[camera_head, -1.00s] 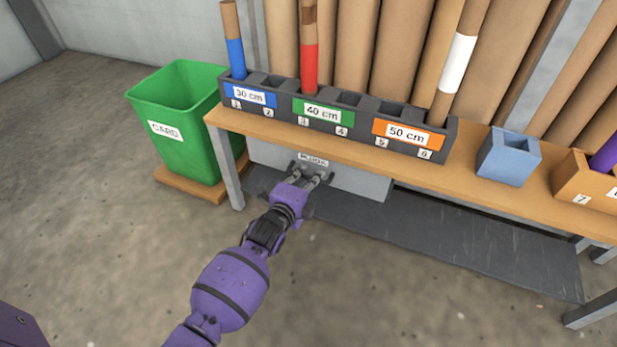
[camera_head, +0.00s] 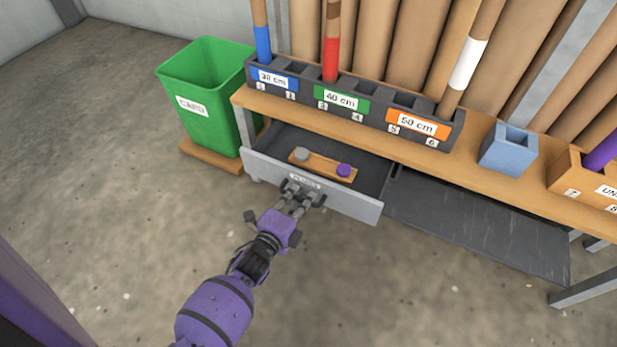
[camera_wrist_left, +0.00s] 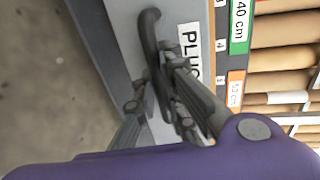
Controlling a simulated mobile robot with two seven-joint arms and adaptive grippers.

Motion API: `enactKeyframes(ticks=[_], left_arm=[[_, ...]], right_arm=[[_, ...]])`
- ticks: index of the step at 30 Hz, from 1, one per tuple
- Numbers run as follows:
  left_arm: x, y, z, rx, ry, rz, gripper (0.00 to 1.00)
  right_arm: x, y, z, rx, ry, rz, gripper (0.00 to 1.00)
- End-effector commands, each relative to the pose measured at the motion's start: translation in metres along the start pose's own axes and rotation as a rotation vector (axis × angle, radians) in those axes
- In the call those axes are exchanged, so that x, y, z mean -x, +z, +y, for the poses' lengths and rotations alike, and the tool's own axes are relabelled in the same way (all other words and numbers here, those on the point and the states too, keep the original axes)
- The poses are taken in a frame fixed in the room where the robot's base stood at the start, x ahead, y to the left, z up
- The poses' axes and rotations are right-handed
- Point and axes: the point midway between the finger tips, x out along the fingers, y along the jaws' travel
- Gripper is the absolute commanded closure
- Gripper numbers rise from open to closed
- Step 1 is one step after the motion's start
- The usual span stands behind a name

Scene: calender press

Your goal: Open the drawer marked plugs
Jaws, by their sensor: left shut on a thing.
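The grey drawer (camera_head: 347,202) under the wooden bench stands pulled out, with its dark inside showing. Its front carries a white label, read as PLUGS (camera_wrist_left: 190,52) in the left wrist view. My left gripper (camera_head: 301,193) is at the drawer front, just below the label, shut on the dark curved handle (camera_wrist_left: 151,32). The fingers hide part of the handle. Inside the drawer lies a wooden strip (camera_head: 322,167) with a grey plug (camera_head: 301,154) at its left end and a purple plug (camera_head: 344,170) at its right. My right gripper is not in view.
A green bin (camera_head: 203,125) marked CARD stands left of the bench (camera_head: 290,115). Labelled tube racks (camera_head: 375,104) and a blue box (camera_head: 508,150) stand on the bench. A dark lower shelf (camera_head: 480,225) lies right of the drawer. The floor in front is clear.

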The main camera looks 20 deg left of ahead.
Motion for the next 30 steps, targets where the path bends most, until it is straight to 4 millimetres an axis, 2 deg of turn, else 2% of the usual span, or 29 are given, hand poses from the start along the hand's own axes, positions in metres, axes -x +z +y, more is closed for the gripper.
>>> enactKeyframes(ticks=[3,9,23,24,27,30], left_arm=[[0.019,-0.001,0.002,0.002,-0.001,0.000,1.00],[0.035,-0.001,0.006,0.000,-0.002,0.001,1.00],[0.039,-0.001,0.008,0.001,-0.003,0.002,1.00],[0.039,-0.001,0.008,0.001,-0.002,0.002,0.87],[0.039,-0.001,0.008,0.001,-0.002,0.001,0.73],[0.039,-0.001,0.008,0.001,-0.002,0.001,0.70]], right_arm=[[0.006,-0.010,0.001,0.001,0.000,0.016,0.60],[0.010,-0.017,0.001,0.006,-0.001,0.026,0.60],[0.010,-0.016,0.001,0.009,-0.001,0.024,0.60],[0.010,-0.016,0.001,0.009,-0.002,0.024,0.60],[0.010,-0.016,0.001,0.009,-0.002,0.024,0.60],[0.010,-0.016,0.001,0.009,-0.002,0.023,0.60]])
